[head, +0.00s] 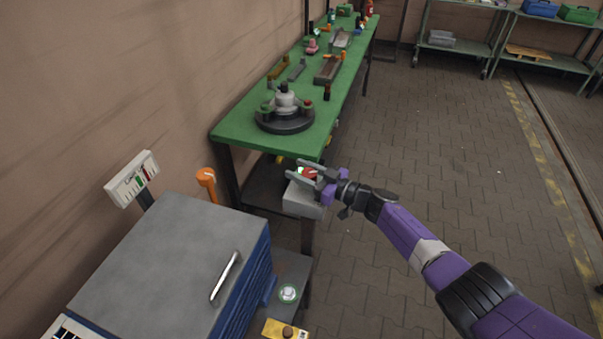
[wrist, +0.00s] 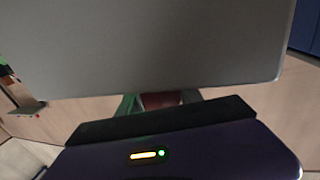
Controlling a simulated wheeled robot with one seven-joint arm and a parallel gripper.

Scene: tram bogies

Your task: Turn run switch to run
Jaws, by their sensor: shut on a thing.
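The run switch shows as a red knob (head: 309,173) on top of a grey box (head: 303,203) fixed near the front end of the green bench. My gripper (head: 306,176) reaches in from the right with its fingers on either side of the red knob, shut on it. A small green spot shows beside the knob. In the wrist view a large grey face of the box (wrist: 150,45) fills the top, and a strip of the red knob (wrist: 160,99) shows between my fingers. The switch's markings and its turned position are hidden.
The green bench (head: 240,122) holds a dark round turntable (head: 285,122) with a grey part, and several tools farther back. A blue cabinet (head: 180,255) with a grey top stands at the lower left. The paved floor (head: 440,150) to the right is clear.

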